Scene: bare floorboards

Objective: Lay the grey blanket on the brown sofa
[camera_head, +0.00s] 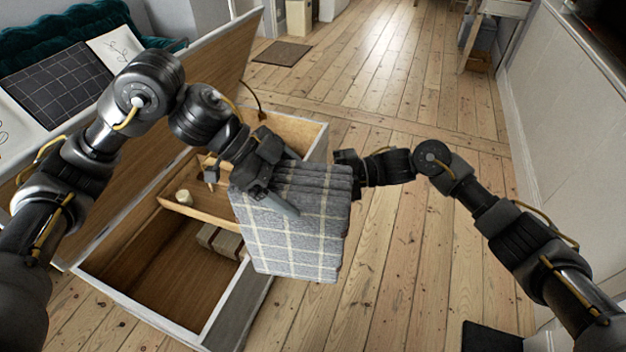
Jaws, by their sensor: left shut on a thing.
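The grey blanket (300,235), folded and checked with pale lines, hangs in front of an open wooden chest. My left gripper (277,190) is shut on its upper left part, with one finger lying across the front face. My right gripper (346,168) is at the blanket's upper right edge. Its fingertips are hidden by the blanket, so I cannot tell whether it grips. No brown sofa is in view.
The chest (240,312) stands open below on the left, with its lid raised and small items inside. A dark green tufted seat (62,32) is at the upper left. A brown mat (283,53) lies far back. The floorboards to the right are mostly clear, beside a white wall.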

